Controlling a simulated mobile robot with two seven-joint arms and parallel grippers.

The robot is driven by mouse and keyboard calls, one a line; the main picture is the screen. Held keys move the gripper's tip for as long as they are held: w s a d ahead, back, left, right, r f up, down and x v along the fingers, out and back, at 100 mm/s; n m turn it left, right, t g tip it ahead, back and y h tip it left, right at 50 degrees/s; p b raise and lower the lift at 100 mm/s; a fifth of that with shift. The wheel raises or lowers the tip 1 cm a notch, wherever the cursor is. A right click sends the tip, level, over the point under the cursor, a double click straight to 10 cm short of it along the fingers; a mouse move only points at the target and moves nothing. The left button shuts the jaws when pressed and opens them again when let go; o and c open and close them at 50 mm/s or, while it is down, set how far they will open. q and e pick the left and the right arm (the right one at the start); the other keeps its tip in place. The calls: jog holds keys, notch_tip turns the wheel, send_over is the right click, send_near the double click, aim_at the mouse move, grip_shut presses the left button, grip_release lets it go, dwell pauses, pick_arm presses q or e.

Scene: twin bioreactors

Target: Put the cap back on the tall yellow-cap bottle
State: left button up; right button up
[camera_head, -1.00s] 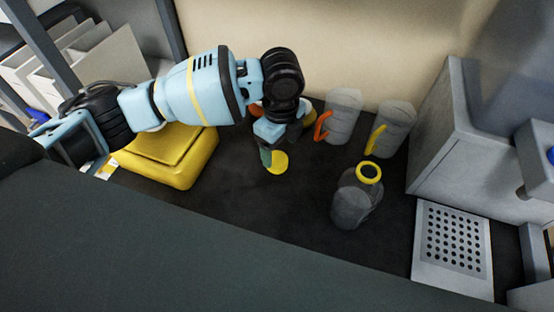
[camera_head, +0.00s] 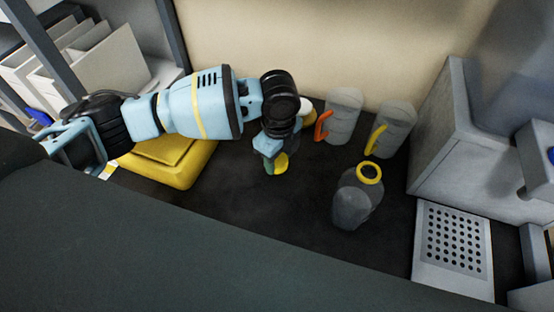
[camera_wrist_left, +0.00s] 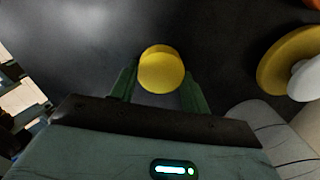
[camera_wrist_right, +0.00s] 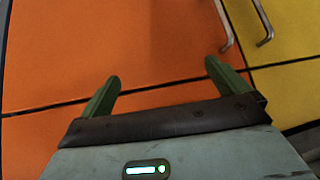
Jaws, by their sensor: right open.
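The tall bottle (camera_head: 352,205) stands open at the middle right of the dark bench, grey with a yellow ring (camera_head: 370,172) around its neck. The yellow cap (camera_head: 282,162) is low over the bench to its left, partly hidden by a finger. In the left wrist view the cap (camera_wrist_left: 161,70) is between the fingertips of my left gripper (camera_wrist_left: 160,82), close to both. Whether the fingers press on it is unclear. My left gripper (camera_head: 273,160) points down at the cap in the head view. My right gripper (camera_wrist_right: 161,75) is open and empty, facing orange and yellow panels.
A yellow box (camera_head: 170,165) is at left. A grey cabinet (camera_head: 450,140) and a perforated plate (camera_head: 425,270) are at right. Bench between cap and bottle is clear.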

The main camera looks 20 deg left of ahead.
aim_at(279, 160)
pick_arm(q)
jog(key=shift+c, duration=1.2)
jog(key=shift+r, duration=0.15)
jog(key=shift+r, duration=0.65)
notch_tip(279, 160, up, 2)
jog(key=shift+r, duration=0.15)
jog(key=s+d, duration=0.2)
jog(key=s, duration=0.2)
jog(key=s+d, duration=0.3)
jog(key=s, duration=0.2)
jog(key=s+d+r+p, duration=0.1)
jog(key=s+d, duration=0.1)
jog(key=s, duration=0.3)
jog(key=shift+d, duration=0.35)
pick_arm(e)
jog(key=shift+w+r, duration=0.55)
jog(key=shift+r, duration=0.25)
pick_arm(q)
jog(key=shift+a, duration=0.1)
pick_arm(e)
jog(key=shift+d, duration=0.1)
